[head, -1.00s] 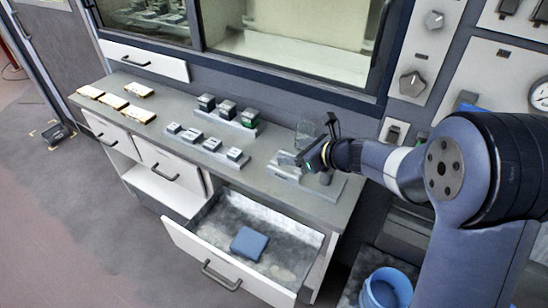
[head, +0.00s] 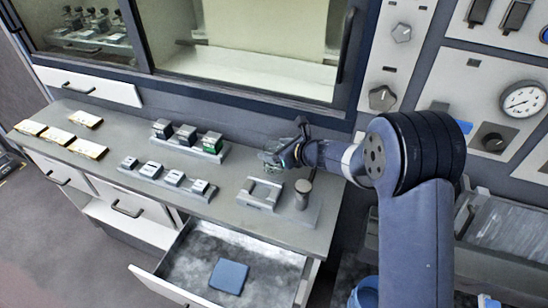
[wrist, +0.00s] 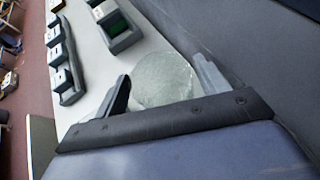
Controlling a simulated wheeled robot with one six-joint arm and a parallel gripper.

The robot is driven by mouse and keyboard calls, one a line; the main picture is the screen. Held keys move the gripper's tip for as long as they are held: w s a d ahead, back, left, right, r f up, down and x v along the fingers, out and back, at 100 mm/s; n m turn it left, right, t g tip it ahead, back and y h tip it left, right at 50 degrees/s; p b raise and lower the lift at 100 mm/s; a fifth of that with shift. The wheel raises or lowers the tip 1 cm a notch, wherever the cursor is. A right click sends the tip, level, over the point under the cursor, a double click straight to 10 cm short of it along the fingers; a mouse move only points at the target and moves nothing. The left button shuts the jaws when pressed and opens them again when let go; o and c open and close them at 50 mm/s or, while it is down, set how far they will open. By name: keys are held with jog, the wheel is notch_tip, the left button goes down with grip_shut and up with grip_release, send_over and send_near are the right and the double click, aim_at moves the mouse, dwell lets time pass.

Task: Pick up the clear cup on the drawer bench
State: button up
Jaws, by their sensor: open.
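The clear cup (wrist: 166,80) shows in the wrist view as a round, greenish see-through shape between the two fingers of my gripper (wrist: 162,72). The fingers stand apart, one on each side of it; I cannot tell whether either touches it. In the head view my gripper (head: 268,157) is low over the back of the drawer bench (head: 232,206), and the cup there is mostly hidden by it. The cup's base is hidden in both views.
A grey fixture (head: 262,193) and a metal cylinder (head: 303,194) stand just in front of my gripper. Block racks (head: 190,146) lie to the left. The lower drawer (head: 190,262) is open with a blue pad (head: 229,276) inside. A window wall rises behind.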

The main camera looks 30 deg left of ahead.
jog(key=shift+w+a+f, duration=0.1)
jog(key=shift+a+f, duration=0.15)
jog(key=shift+a, duration=0.2)
jog(key=shift+c, duration=0.4)
jog(key=c, duration=0.6)
jog(key=shift+c, duration=0.2)
jog(key=shift+r, duration=0.15)
